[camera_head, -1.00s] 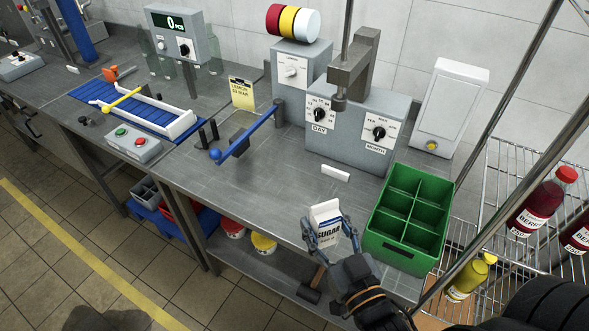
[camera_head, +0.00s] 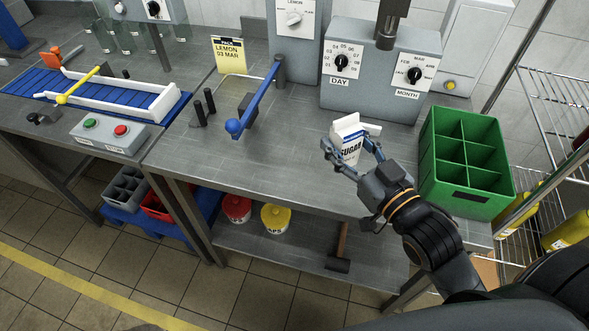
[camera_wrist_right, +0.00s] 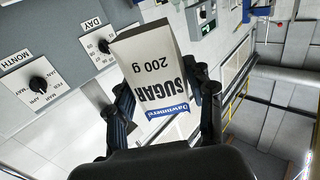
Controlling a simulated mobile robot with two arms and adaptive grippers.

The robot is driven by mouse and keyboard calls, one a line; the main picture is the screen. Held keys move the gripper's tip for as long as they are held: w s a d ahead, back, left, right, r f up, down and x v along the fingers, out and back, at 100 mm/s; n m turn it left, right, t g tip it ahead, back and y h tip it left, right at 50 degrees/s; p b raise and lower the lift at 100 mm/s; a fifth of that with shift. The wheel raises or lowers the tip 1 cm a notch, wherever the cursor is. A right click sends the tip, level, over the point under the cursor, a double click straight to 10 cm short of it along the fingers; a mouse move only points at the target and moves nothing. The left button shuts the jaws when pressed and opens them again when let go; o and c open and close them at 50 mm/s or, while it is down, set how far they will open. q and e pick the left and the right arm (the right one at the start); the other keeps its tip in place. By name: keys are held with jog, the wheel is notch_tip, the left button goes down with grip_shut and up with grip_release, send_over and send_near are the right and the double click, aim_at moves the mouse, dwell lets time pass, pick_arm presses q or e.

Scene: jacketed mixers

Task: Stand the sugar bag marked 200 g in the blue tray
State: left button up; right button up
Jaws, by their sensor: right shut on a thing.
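The sugar bag (camera_head: 347,140) is a white carton-like packet with a blue band and the word SUGAR. In the right wrist view the bag (camera_wrist_right: 155,70) shows "200 g" and looks upside down. My right gripper (camera_head: 348,150) is shut on it, one finger on each side, in front of the date machine. The bag is near upright with a slight tilt; whether its base touches the bench is hidden. A blue tray-like base (camera_head: 207,203) shows low at left under the benches, partly hidden by the bench and by crates. My left gripper is out of view.
A green divided crate (camera_head: 462,190) stands right of my gripper. A blue-knobbed lever (camera_head: 255,100) and the DAY/MONTH machine (camera_head: 385,95) stand behind. Grey (camera_head: 128,187) and red (camera_head: 157,205) crates sit low at left. The front middle bench is clear.

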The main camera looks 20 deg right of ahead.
jog(key=w+a+f, duration=0.3)
jog(key=w+f, duration=0.1)
jog(key=w+a+f, duration=0.4)
jog(key=shift+a+f, duration=0.15)
jog(key=shift+a, duration=0.05)
jog(key=shift+w+a+f, duration=0.15)
jog(key=shift+f, duration=1.6)
jog(key=shift+f, duration=0.15)
jog(key=o, duration=1.3)
